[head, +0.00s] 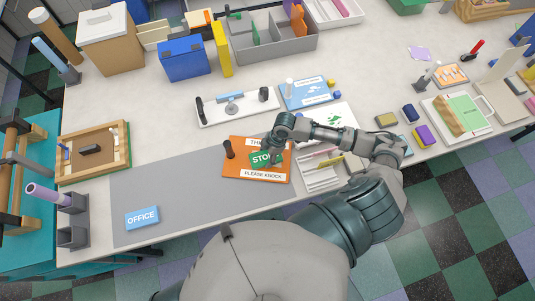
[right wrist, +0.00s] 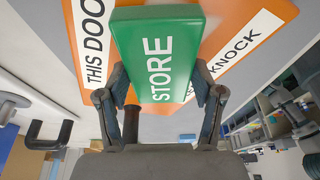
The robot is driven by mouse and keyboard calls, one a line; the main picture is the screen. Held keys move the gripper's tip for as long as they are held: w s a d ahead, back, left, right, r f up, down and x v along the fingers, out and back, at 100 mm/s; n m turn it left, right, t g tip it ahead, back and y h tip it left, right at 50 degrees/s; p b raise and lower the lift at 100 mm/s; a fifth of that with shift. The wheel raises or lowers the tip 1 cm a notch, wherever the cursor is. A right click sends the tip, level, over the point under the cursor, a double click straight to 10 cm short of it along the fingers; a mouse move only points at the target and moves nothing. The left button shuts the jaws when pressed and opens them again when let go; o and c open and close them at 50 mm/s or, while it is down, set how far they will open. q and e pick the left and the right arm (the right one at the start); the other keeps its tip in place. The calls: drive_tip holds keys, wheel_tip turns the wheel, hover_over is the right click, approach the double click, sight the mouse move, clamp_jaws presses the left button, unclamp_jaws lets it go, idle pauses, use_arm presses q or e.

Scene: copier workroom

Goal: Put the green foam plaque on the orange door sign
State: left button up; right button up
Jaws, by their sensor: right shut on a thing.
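The green foam plaque (right wrist: 157,55) reads STORE and is gripped between the two fingers of my right gripper (right wrist: 162,90) in the right wrist view. In the head view the plaque (head: 260,158) shows over the middle of the orange door sign (head: 232,169), partly hidden by my right gripper (head: 276,150). The orange sign (right wrist: 250,22) also shows behind the plaque in the right wrist view, with white text strips. I cannot tell whether the plaque touches the sign. My left gripper is not in view.
A dark peg (head: 228,148) stands at the sign's left side. A blue OFFICE plaque (head: 142,218) lies on the grey mat (head: 180,190), which is otherwise clear. A white tray (head: 238,108) is behind the sign, and a white slotted rack (head: 318,175) is right of it.

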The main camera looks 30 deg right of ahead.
drive_tip(key=o, duration=0.9)
drive_tip(key=shift+d+f, duration=0.1)
drive_tip(key=shift+o, duration=0.2)
drive_tip(key=shift+d, duration=0.35)
drive_tip(key=shift+r, duration=0.25)
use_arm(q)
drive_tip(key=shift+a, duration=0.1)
use_arm(e)
drive_tip(key=v, duration=1.1)
drive_tip(key=shift+r, duration=0.3)
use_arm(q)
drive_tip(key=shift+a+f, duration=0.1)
use_arm(e)
drive_tip(key=shift+a, duration=0.2)
